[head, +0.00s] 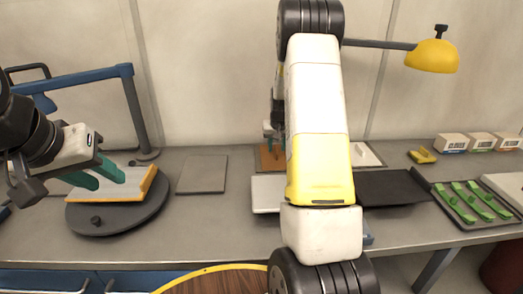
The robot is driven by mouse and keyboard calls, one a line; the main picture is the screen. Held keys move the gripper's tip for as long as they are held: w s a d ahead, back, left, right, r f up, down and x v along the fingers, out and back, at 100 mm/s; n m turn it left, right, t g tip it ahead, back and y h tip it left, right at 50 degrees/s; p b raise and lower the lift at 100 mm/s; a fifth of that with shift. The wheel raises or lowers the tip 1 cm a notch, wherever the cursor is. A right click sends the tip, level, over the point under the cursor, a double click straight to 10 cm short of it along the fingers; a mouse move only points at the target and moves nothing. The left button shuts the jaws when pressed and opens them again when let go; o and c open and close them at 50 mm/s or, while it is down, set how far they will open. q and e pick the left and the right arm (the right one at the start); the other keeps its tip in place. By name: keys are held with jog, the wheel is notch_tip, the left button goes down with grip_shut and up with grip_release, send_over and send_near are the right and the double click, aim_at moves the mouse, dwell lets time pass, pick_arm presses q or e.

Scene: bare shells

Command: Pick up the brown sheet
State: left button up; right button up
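The brown sheet (268,160) lies at the back of the grey worktop near the wall, partly hidden behind my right arm. My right gripper (273,135) is small and far off, just above the sheet's far part.
The slab rests on a dark round turntable (75,218). A grey sheet (203,174) lies left of the brown one; a black panel (392,187) and a tray of green pieces (463,222) lie right. A yellow lamp (432,56) overhangs. Small boxes (482,142) stand back right.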

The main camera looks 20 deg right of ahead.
jog(key=shift+x, duration=0.75)
grip_shut()
